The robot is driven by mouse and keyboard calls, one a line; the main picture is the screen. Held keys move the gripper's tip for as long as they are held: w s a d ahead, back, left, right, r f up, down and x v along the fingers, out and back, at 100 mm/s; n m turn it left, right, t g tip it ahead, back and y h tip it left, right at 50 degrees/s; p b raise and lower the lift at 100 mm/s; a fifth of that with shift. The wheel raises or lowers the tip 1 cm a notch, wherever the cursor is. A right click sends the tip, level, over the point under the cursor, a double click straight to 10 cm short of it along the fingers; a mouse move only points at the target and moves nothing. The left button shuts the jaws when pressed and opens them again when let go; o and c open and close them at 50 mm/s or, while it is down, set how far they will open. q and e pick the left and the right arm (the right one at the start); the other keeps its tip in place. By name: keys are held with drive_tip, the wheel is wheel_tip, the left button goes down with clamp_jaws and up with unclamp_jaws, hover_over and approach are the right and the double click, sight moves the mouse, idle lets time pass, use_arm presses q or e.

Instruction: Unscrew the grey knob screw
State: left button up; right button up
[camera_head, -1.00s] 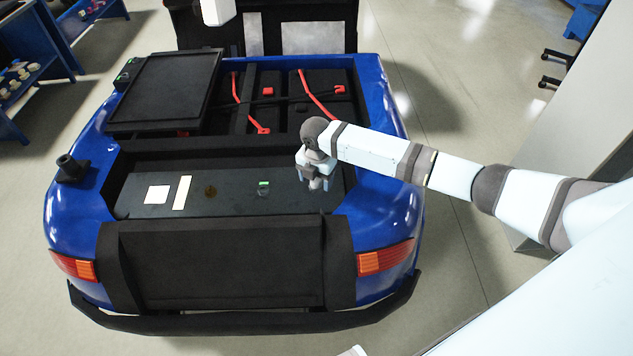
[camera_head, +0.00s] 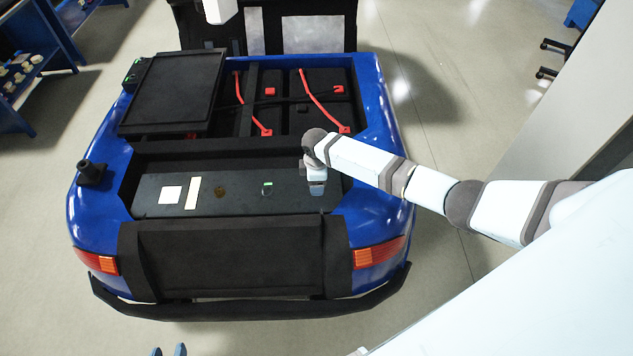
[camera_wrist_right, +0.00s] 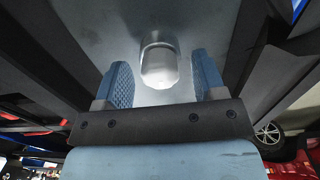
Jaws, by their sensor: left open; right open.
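The grey knob screw (camera_wrist_right: 159,64) shows in the right wrist view as a shiny, rounded metal piece on a dark grey panel. My right gripper (camera_wrist_right: 164,80) is open, with one blue ridged finger on each side of the knob and a visible gap on both sides. In the head view my right arm reaches in from the right to the right part of the vehicle's rear deck (camera_head: 237,205). There the wrist covers the knob. My left gripper (camera_head: 168,350) shows only its two blue fingertips at the bottom edge, apart and empty, in front of the vehicle's bumper.
The blue vehicle body (camera_head: 91,215) surrounds the deck. A black post (camera_head: 91,172) stands on the left edge. Floor is clear in front of the bumper (camera_head: 250,309).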

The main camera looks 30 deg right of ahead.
drive_tip(key=m+p, duration=0.1)
drive_tip(key=m, duration=0.1)
drive_tip(key=m+p, duration=0.4)
drive_tip(key=shift+a+r+m, duration=0.1)
drive_tip(key=shift+r+m, duration=0.25)
drive_tip(key=shift+m, duration=0.05)
drive_tip(key=shift+f+m, duration=0.15)
drive_tip(key=shift+m, duration=0.55)
drive_tip(key=shift+f+m, duration=0.15)
drive_tip(key=shift+m, duration=0.55)
clamp_jaws()
drive_tip(key=n, duration=0.5)
drive_tip(key=n+b, duration=0.1)
drive_tip(key=n, duration=0.5)
drive_tip(key=shift+n, duration=0.3)
